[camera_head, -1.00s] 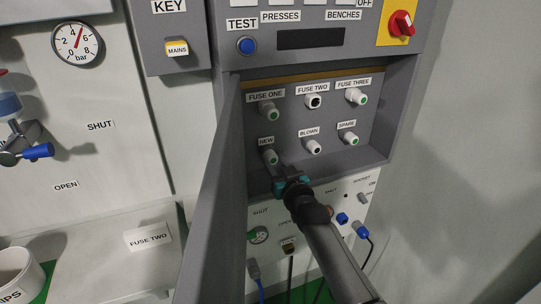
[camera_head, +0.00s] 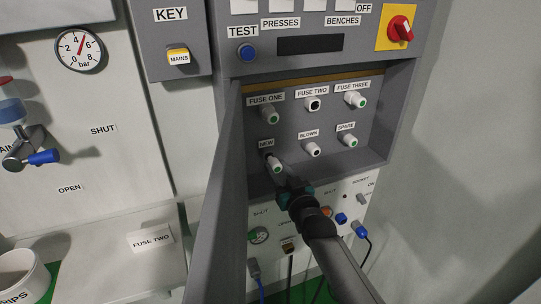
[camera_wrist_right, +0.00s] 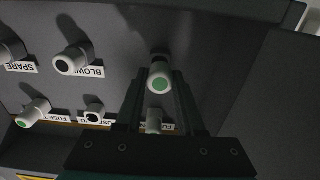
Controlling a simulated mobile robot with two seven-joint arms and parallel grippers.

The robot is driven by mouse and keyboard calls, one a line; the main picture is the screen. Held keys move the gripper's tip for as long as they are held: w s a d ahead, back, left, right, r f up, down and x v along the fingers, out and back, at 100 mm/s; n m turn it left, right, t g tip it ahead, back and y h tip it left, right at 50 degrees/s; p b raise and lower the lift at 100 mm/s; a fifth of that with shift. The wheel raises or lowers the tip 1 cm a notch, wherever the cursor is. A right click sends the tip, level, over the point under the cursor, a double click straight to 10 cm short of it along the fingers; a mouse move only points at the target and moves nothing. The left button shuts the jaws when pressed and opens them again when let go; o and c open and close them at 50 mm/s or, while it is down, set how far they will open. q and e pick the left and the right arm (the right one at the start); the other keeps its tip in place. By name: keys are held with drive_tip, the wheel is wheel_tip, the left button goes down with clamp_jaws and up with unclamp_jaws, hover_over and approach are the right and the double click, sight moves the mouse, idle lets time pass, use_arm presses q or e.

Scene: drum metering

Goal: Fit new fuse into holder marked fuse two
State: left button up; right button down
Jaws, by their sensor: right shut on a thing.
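The new fuse (camera_head: 276,168), a white cap with a green end, is in my right gripper (camera_head: 283,175). It stands out in front of the place labelled NEW (camera_head: 266,143), down and right of a dark spot there. In the wrist view the new fuse (camera_wrist_right: 158,80) shows between the two dark fingers of my right gripper (camera_wrist_right: 157,92). The holder marked fuse two (camera_head: 313,104) is in the upper row, middle, a pale ring with a dark opening. It also shows in the wrist view (camera_wrist_right: 95,113). My left gripper is not in view.
Fuse one (camera_head: 269,115) and fuse three (camera_head: 356,99) flank the fuse two holder. The blown (camera_head: 311,149) and spare (camera_head: 349,140) fuses sit in the lower row. An open grey cabinet door (camera_head: 215,205) stands left of my right arm. Sockets and cables are below.

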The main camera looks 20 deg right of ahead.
sight(278, 170)
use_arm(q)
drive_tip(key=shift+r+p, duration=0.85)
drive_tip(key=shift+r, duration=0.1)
use_arm(e)
drive_tip(key=shift+s+a, duration=0.1)
drive_tip(key=shift+s, duration=1.45)
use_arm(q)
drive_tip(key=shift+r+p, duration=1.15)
use_arm(e)
drive_tip(key=shift+s+a, duration=0.1)
drive_tip(key=shift+s, duration=1.95)
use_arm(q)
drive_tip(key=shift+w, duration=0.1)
